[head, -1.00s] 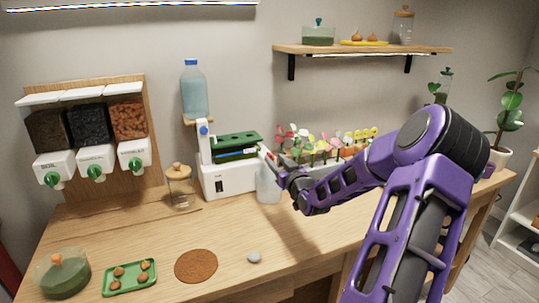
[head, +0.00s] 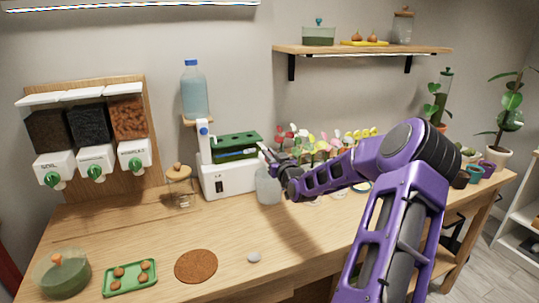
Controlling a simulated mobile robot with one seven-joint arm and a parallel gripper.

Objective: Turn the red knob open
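I cannot make out a red knob in the head view. The white watering unit (head: 222,181) stands against the wall with a green tray-like top (head: 236,141) and a small blue part on its upright post (head: 203,130). A clear jug (head: 268,189) stands at its right side. My gripper (head: 267,158) is at the unit's right end, just above the jug, pointing left. Its fingers are small and partly blend with the unit, so I cannot tell whether they are open or shut, or touching anything.
Three dispensers (head: 92,162) with green knobs hang at the left. A blue-capped water bottle (head: 193,92) stands above the unit. A glass jar (head: 179,187), a green tray (head: 130,278), a brown mat (head: 196,266) and a stone (head: 254,257) rest on the wooden bench. Flowers (head: 320,140) stand behind my arm.

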